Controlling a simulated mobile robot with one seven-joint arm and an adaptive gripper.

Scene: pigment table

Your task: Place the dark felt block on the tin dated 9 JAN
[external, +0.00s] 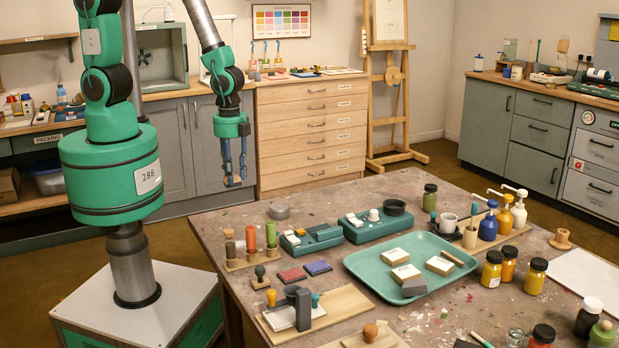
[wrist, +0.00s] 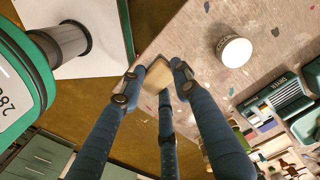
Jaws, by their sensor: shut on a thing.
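My gripper (external: 234,181) hangs in the air beyond the table's left edge, fingers pointing down. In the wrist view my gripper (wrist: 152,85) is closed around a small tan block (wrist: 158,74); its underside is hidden. A small dark grey block (external: 414,287) lies on the front part of the green tray (external: 362,272). A taller dark block (external: 303,310) stands upright on a wooden board. I cannot tell which is felt. Pale box-shaped pieces (external: 395,257) lie on the tray. No 9 JAN date is readable, so I cannot pick out that tin.
Teal boxes (external: 312,241) and a round grey piece (external: 280,211) stand on the table's far left part. Bottles with pumps (external: 488,226) and several pigment jars (external: 535,277) stand at the right. A rack of coloured cylinders (external: 250,240) is near the left edge.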

